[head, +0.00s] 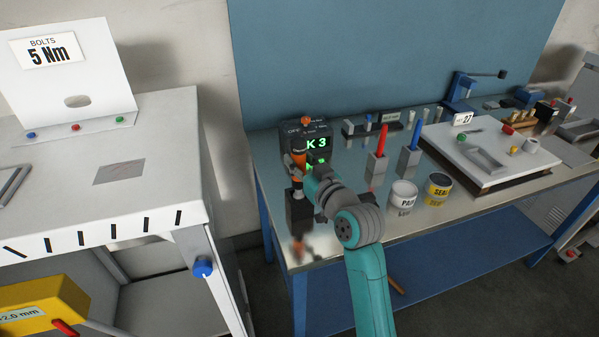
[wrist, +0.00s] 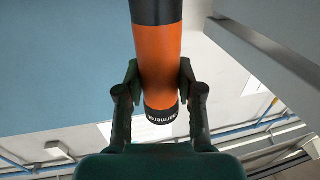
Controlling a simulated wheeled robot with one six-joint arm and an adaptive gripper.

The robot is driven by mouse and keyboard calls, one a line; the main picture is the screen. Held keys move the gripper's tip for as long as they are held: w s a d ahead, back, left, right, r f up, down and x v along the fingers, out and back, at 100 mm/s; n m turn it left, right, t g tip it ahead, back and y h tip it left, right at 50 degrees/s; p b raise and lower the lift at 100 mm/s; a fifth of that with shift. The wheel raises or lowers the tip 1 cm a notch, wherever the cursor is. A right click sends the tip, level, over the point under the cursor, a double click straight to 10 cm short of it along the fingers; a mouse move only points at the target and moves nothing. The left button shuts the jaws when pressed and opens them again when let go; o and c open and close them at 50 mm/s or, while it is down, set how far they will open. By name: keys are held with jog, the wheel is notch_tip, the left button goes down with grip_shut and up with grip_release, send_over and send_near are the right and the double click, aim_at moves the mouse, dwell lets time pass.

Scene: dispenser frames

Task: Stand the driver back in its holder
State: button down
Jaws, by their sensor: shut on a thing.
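The driver (head: 300,161) is orange and black and roughly upright in the head view. My gripper (head: 308,163) is shut around its orange body. In the wrist view the orange body (wrist: 158,62) runs between my gripper's two fingers (wrist: 159,82), with a black band above and a black lettered end cap below. A dark upright block (head: 299,212), which looks like the holder, stands on the bench directly under the driver. The driver's lower end appears at the block's top; I cannot tell whether it is inside or just above.
A dark controller (head: 308,137) with green characters stands close behind the driver. Red and blue tools stand in grey blocks (head: 378,168) to the right, with two labelled cans (head: 403,196) near them. A white-topped tray (head: 490,150) lies farther right. A white cabinet (head: 110,150) is at left.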

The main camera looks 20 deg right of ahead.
aim_at(300, 188)
jog(key=shift+f, duration=1.7)
jog(key=c, duration=0.7)
grip_release()
jog(key=shift+f, duration=0.1)
jog(key=shift+s, duration=0.15)
jog(key=s, duration=0.4)
jog(key=s+d, duration=0.1)
jog(key=s, duration=0.2)
jog(key=s+d, duration=0.1)
jog(key=s, duration=0.3)
jog(key=shift+s+d, duration=0.2)
jog(key=shift+s, duration=0.1)
